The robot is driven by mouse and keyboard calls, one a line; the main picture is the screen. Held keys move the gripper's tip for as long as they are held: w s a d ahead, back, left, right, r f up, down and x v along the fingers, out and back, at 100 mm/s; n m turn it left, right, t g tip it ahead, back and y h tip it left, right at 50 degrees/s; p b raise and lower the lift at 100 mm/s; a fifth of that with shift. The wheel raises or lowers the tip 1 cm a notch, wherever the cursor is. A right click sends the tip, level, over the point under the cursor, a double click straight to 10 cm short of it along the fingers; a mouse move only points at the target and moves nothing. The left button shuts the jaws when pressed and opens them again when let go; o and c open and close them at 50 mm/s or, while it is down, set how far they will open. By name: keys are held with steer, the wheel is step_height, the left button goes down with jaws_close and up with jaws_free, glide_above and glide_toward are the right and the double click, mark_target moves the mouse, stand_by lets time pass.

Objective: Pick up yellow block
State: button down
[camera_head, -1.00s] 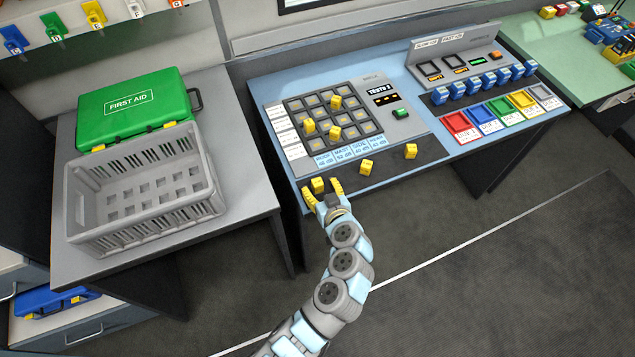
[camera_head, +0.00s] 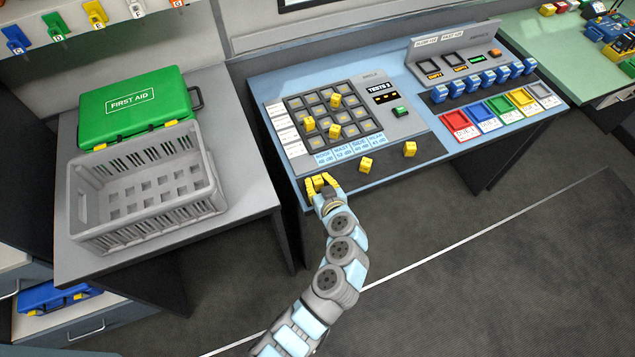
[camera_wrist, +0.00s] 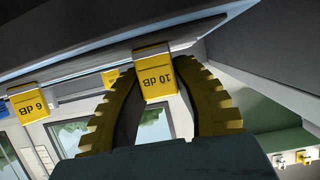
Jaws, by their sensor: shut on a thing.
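My gripper (camera_head: 321,186) is shut on a yellow block (camera_wrist: 155,75) at the left end of the dark front strip of the blue console (camera_head: 437,172). In the wrist view the block reads "10 dB" and sits between the two yellow ridged fingers (camera_wrist: 162,95). Its top end is close to the console surface; I cannot tell whether it still touches. In the head view the fingers largely hide it. Two other yellow blocks, one in the middle (camera_head: 366,164) and one to the right (camera_head: 410,149), stand on the same strip. Several more yellow blocks (camera_head: 335,131) sit in the dark grid.
A grey crate (camera_head: 150,225) and a green first aid case (camera_head: 133,106) stand on the left table. Blue blocks (camera_head: 472,84) line the console's right side above coloured trays. Another yellow block, marked "6 dB" (camera_wrist: 27,102), shows in the wrist view. The floor in front is clear.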

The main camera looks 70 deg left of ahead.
mark_target(318, 180)
steer(key=shift+r+b, duration=0.4)
steer(key=shift+r, duration=0.15)
step_height(318, 180, up, 2)
steer(key=shift+r+b, duration=0.1)
steer(key=shift+b, duration=0.45)
steer(key=s+d+r+p, duration=0.1)
steer(key=s+d+r, duration=0.1)
steer(key=d+r, duration=0.3)
steer(key=s+d+r+p, duration=0.1)
steer(key=d+r, duration=0.3)
steer(key=d, duration=0.4)
steer(key=shift+s+r, duration=0.35)
steer(key=shift+s, duration=0.5)
steer(key=shift+d, duration=0.1)
